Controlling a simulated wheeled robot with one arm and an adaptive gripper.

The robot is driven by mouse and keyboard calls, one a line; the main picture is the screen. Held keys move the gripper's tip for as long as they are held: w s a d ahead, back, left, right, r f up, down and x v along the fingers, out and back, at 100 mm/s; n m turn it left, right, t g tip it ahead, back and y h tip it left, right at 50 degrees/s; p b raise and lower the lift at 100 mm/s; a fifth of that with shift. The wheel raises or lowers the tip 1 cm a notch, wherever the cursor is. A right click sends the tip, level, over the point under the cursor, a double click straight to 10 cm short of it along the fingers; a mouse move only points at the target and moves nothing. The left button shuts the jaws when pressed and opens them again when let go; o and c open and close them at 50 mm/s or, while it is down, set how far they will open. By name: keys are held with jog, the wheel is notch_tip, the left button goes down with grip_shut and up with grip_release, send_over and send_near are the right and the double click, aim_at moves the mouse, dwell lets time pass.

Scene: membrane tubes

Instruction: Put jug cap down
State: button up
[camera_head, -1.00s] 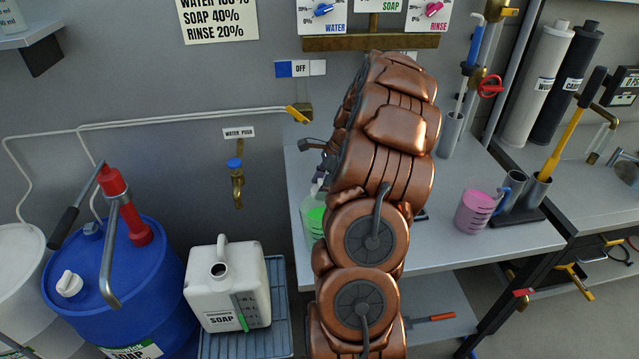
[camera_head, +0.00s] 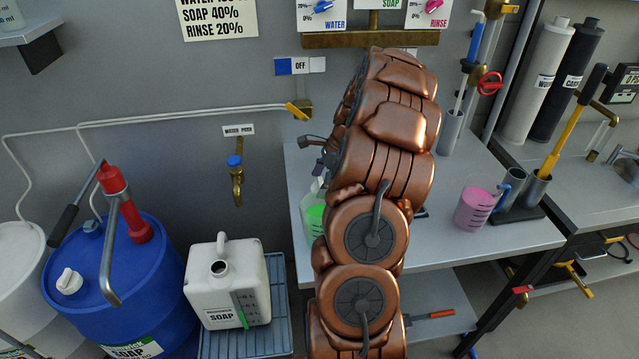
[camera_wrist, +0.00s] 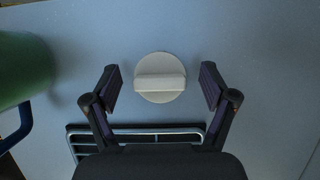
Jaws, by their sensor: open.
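The jug cap (camera_wrist: 160,78) is a round, pale grey-white disc with a raised bar grip across it. In the wrist view it lies flat on the grey bench top (camera_wrist: 250,60), or very close to it. My gripper (camera_wrist: 161,84) is open, with one finger on each side of the cap and a clear gap to both. In the head view my arm hides the cap and most of the gripper; only a small part of the gripper (camera_head: 316,142) shows at the arm's left. The white soap jug (camera_head: 228,285) stands upright with its dark mouth uncovered.
A green-filled beaker (camera_head: 314,215) stands on the bench left of my arm; a green vessel (camera_wrist: 22,68) shows at the wrist view's left. A metal rack (camera_wrist: 150,134) lies below the cap. A pink-filled jug (camera_head: 474,208) stands to the right, with bare bench between.

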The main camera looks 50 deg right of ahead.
jog(key=b+v, duration=0.3)
jog(key=v, duration=0.9)
jog(key=s+a+r+n+g, duration=0.1)
jog(key=a+r+n+g, duration=0.2)
jog(key=a+n, duration=1.75)
jog(key=s+a+f+n+g+h, duration=0.1)
jog(key=s+a+f+n, duration=0.1)
jog(key=s+a, duration=0.8)
jog(key=s+a+f+n+h, duration=0.2)
jog(key=s+a+f+n, duration=0.1)
jog(key=s+a, duration=0.7)
jog(key=shift+s+f+g+h, duration=0.25)
jog(key=shift+f+g+h, duration=0.05)
jog(key=shift+f+g, duration=0.1)
jog(key=shift+a+r+n, duration=0.1)
jog(key=shift+n, duration=0.15)
jog(key=shift+r+p, duration=0.65)
jog(key=shift+p, duration=0.1)
